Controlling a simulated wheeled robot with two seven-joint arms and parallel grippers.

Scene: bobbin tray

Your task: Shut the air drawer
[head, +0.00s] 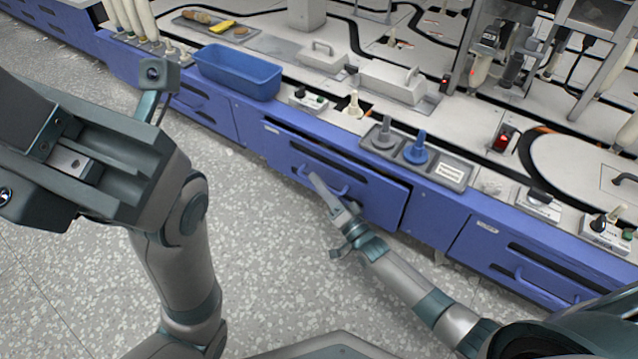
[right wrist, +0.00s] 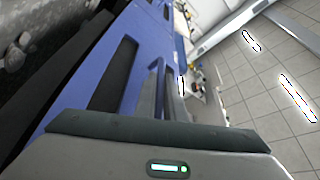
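The drawer (head: 378,197) in the middle of the blue cabinet front stands a little open; a dark gap shows at its right end. It has a dark slot and a blue bar handle (head: 302,172). I cannot read its label. My right gripper (head: 318,182) is at the handle, its fingers overlapping it in the head view. In the right wrist view the blue drawer front (right wrist: 75,85) is close, with grey finger surfaces (right wrist: 172,95) beside the handle. Whether they grip it is unclear. My left arm's end (head: 152,76) is at the left, away from the drawer; its finger opening is unclear.
Another closed-looking drawer (head: 520,265) is at the right. On the worktop above stand a blue bin (head: 238,75), a grey tray (head: 452,172) with a grey and a blue peg, and switch boxes. The speckled floor (head: 270,270) before the cabinet is clear.

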